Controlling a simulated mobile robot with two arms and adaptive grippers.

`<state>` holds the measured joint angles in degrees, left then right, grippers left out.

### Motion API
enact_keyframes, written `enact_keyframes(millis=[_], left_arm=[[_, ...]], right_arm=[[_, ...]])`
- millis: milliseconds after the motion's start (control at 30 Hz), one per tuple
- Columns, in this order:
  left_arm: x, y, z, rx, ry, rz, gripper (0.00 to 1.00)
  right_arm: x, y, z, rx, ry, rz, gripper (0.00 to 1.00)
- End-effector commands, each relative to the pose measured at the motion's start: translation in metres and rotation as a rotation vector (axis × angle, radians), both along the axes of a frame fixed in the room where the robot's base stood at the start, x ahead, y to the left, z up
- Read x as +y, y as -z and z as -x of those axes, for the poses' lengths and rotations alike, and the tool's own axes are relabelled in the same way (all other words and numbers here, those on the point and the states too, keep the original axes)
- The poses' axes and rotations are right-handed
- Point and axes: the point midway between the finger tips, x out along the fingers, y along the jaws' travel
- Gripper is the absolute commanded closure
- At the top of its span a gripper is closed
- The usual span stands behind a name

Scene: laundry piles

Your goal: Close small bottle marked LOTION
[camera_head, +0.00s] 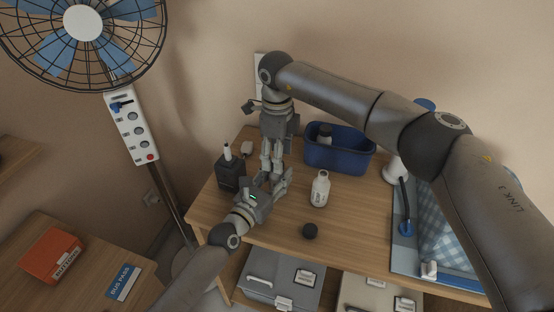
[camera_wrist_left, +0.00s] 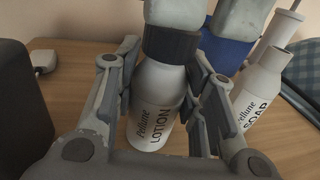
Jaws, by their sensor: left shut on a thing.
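The small white LOTION bottle (camera_wrist_left: 157,105) stands upright between the fingers of my left gripper (camera_wrist_left: 165,110), which is shut on it. A dark cap (camera_wrist_left: 172,45) sits on its neck; I cannot tell whether it is fully tight. In the head view my left gripper (camera_head: 268,187) comes from the lower left and mostly hides the bottle. My right gripper (camera_head: 272,168) points down above it. In the left wrist view the right gripper's pale fingertips (camera_wrist_left: 208,18) are apart, one just above the cap and one to its right, with nothing visible between them.
A white SOAP bottle (camera_head: 320,190), uncapped, stands to the right. A loose dark cap (camera_head: 310,231) lies near the table's front. A blue bin (camera_head: 340,155) holds a dark-capped bottle behind. A dark box (camera_head: 231,175) stands close on the left. Wood between bottle and loose cap is clear.

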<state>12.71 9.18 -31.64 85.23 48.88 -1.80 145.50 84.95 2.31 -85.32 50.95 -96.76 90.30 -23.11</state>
Motion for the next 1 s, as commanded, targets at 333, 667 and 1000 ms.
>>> enact_keyframes(millis=[333,667,1000], left_arm=[[0.0,0.0,0.0,0.001,0.0,-0.001,1.0],[0.0,0.0,0.0,0.0,0.0,0.0,1.0],[0.0,0.0,0.0,0.0,0.0,0.0,0.44]], right_arm=[[0.0,-0.074,-0.001,-0.002,0.0,0.0,0.46],[0.0,-0.096,0.0,0.0,-0.001,0.0,0.46],[0.0,-0.096,0.0,0.0,-0.001,0.0,0.46]])
